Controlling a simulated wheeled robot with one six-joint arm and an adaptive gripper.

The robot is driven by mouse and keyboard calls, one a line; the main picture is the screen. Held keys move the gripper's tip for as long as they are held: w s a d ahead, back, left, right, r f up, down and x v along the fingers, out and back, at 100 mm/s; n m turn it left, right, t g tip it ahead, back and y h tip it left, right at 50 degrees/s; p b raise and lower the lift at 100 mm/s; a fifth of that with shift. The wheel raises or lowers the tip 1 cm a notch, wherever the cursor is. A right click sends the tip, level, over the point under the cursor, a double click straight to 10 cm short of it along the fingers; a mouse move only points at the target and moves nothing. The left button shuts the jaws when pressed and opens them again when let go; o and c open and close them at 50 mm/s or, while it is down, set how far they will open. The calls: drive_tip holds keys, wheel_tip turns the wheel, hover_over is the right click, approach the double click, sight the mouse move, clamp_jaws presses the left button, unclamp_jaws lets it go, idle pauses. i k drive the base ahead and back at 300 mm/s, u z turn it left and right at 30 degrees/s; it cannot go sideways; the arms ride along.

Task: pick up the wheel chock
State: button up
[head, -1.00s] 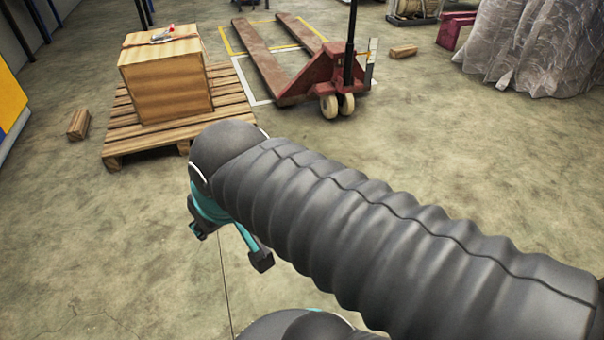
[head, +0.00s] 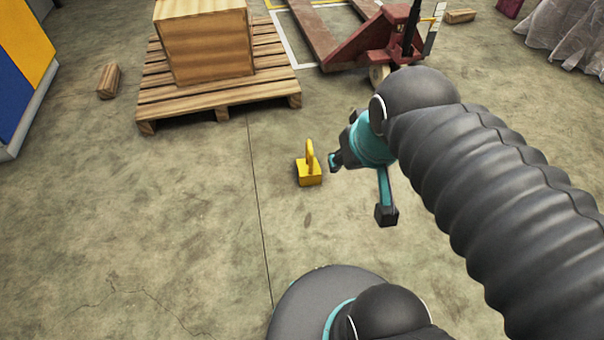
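The wheel chock looks to be the small yellow block with an upright loop handle (head: 310,175), standing on the concrete floor near the middle of the head view. My gripper (head: 360,189) is just right of it in the picture, with its dark fingertips spread wide apart. One fingertip appears close to the chock's right side, but I cannot tell its height or whether it touches. Nothing shows between the fingers. My sleeved arm hides the floor to the right.
A wooden crate (head: 205,45) stands on a pallet (head: 220,97) behind the chock. A red pallet jack (head: 375,45) is at the back. Wooden blocks lie at left (head: 109,81) and far right (head: 459,16).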

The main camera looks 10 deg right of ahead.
sight(308, 171)
drive_tip(key=u, duration=0.5)
drive_tip(key=k, duration=1.2)
drive_tip(key=u, duration=0.6)
drive_tip(key=i, duration=1.05)
drive_tip(key=z, duration=0.85)
drive_tip(key=i, duration=0.95)
drive_tip(key=z, duration=0.75)
